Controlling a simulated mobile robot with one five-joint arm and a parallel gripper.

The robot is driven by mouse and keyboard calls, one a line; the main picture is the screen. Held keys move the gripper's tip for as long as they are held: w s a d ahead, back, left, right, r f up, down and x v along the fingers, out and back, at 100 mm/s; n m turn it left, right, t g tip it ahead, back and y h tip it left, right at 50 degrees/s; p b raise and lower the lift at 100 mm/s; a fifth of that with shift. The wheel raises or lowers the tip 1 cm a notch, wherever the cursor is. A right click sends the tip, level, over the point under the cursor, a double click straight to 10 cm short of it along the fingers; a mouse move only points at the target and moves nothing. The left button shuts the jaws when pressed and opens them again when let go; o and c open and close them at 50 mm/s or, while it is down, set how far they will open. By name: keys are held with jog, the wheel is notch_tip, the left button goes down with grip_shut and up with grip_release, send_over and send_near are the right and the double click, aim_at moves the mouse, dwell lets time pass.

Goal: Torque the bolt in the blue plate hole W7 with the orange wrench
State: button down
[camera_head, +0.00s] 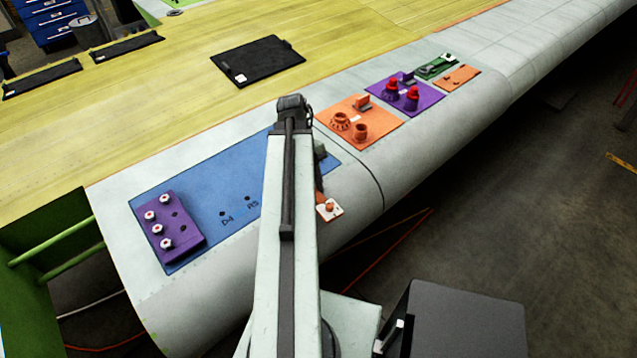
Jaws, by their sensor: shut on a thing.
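The blue plate (190,195) lies on the grey wing skin, left of and behind my arm. Two dark holes with labels show on it, seemingly D4 (222,213) and R5 (248,199). I cannot see a W7 label; my arm covers part of the plate. My gripper (320,175) is mostly hidden behind my arm, with a dark part showing at its right side. It is shut on the orange wrench (320,198), of which only a small part shows. Just below is a white square piece with an orange round top (330,208).
A purple block (182,238) with several white-and-red bolts sits on the plate's left end. Orange (345,112), purple (425,95) and green (437,67) plates with fittings lie farther right. A black mat (258,62) lies on the yellow surface. The wing edge drops off at lower right.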

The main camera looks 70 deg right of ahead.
jog(key=shift+w+a+m, duration=0.3)
jog(key=shift+a+m, duration=0.15)
jog(key=shift+m, duration=0.15)
jog(key=shift+w+a+m+t+y, duration=0.5)
jog(key=shift+w+a+m, duration=0.25)
jog(key=shift+w+m, duration=0.35)
jog(key=shift+s+r, duration=0.1)
jog(key=shift+s, duration=0.05)
